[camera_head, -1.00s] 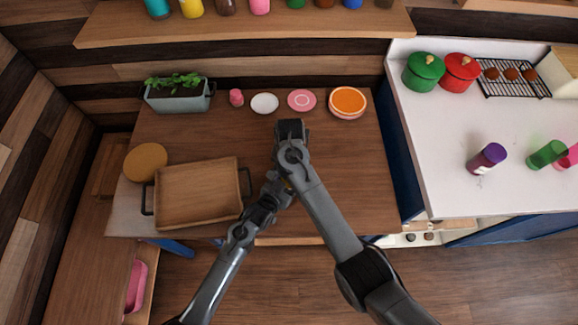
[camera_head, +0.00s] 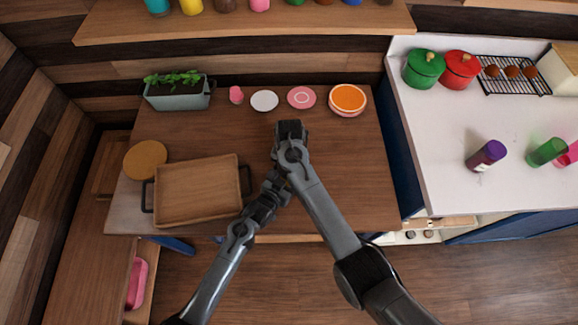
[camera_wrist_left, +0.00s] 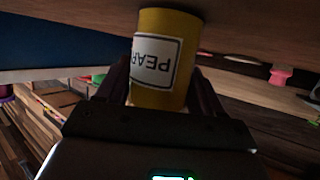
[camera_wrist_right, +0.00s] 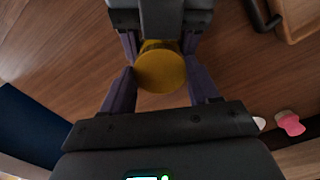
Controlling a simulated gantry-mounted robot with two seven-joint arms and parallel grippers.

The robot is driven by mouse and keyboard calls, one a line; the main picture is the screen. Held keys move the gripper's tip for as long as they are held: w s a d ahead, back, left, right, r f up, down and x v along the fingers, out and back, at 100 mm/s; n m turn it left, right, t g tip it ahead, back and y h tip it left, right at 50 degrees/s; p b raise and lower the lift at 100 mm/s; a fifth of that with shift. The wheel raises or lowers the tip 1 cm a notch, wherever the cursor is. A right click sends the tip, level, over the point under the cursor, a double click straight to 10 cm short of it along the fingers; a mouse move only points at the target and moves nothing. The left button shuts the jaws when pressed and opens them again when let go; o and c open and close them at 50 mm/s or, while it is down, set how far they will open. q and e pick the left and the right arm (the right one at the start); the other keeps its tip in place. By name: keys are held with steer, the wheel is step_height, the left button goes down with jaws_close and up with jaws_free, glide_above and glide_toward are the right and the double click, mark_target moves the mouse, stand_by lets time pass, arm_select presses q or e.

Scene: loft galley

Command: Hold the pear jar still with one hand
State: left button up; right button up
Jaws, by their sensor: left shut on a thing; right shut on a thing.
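The pear jar (camera_wrist_left: 160,60) is a yellow cylinder with a white label reading PEAR, which appears upside down in the left wrist view. My left gripper (camera_wrist_left: 160,95) is shut on its side, with a finger on each side of the jar. In the right wrist view the jar's round yellow top (camera_wrist_right: 160,71) lies between the fingers of my right gripper (camera_wrist_right: 160,85), which is shut on it. The left gripper's fingers show on the far side of the jar there. In the head view my arms hide the jar over the middle of the wooden table (camera_head: 340,190).
A wooden tray (camera_head: 197,191) with dark handles lies left of my arms, beside a round tan board (camera_head: 145,160). A planter (camera_head: 178,96), a pink cup (camera_head: 236,95) and several plates line the table's back. The white counter (camera_head: 450,150) holds pots and cups. The table's right side is clear.

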steer(key=shift+f, duration=0.55)
steer(key=m, duration=0.6)
steer(key=shift+m, duration=0.3)
steer(key=o, duration=1)
steer(key=shift+r, duration=0.1)
steer(key=shift+r, duration=2.2)
